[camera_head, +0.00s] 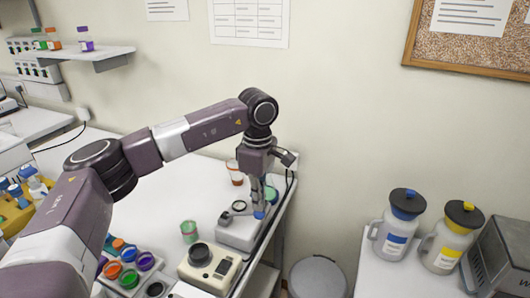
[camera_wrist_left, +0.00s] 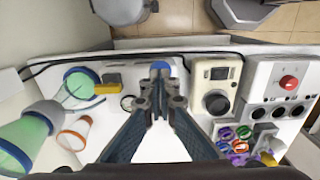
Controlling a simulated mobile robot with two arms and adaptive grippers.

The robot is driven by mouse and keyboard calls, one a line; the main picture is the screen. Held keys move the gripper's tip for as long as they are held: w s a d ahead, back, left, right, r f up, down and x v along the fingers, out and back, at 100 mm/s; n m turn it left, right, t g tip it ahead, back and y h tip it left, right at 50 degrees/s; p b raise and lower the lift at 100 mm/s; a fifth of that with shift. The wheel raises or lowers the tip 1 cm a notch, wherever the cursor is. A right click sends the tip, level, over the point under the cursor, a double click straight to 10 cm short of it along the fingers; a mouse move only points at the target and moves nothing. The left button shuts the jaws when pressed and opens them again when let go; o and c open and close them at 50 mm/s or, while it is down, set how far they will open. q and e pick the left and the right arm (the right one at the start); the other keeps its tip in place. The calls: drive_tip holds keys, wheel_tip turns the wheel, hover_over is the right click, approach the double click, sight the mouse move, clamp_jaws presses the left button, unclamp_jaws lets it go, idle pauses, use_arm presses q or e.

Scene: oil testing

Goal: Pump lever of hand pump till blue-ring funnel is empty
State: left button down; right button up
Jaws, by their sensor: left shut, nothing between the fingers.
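The hand pump (camera_head: 236,236) is a white base on the table, with a round gauge in the wrist view (camera_wrist_left: 128,102). A blue-tipped part (camera_head: 259,214), which looks like its lever end, lies just below my left gripper (camera_head: 260,205); whether they touch I cannot tell. In the wrist view the blue tip (camera_wrist_left: 160,66) is just beyond the shut, empty fingertips (camera_wrist_left: 160,88). A funnel with a bluish ring and green contents (camera_wrist_left: 80,84) stands left of the pump there; its fill level is unclear. In the head view it is mostly behind the gripper. My right gripper is not in view.
A beige device with a black dial (camera_head: 200,254) and a tray of coloured jars (camera_head: 122,284) stand close by. An orange-ringed cup (camera_head: 236,176) is behind the pump, and a green cup (camera_head: 189,232) left of it. The table's middle is mostly clear.

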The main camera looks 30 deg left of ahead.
sight(263, 214)
use_arm(q)
drive_tip(key=shift+d+f, duration=0.15)
drive_tip(key=shift+f, duration=0.3)
drive_tip(key=shift+d+f+b, duration=0.3)
drive_tip(key=shift+f+b, duration=0.25)
drive_tip(key=shift+f, duration=0.1)
drive_tip(key=shift+d+f+b, duration=0.15)
drive_tip(key=shift+f+b, duration=0.35)
drive_tip(key=shift+f, duration=0.3)
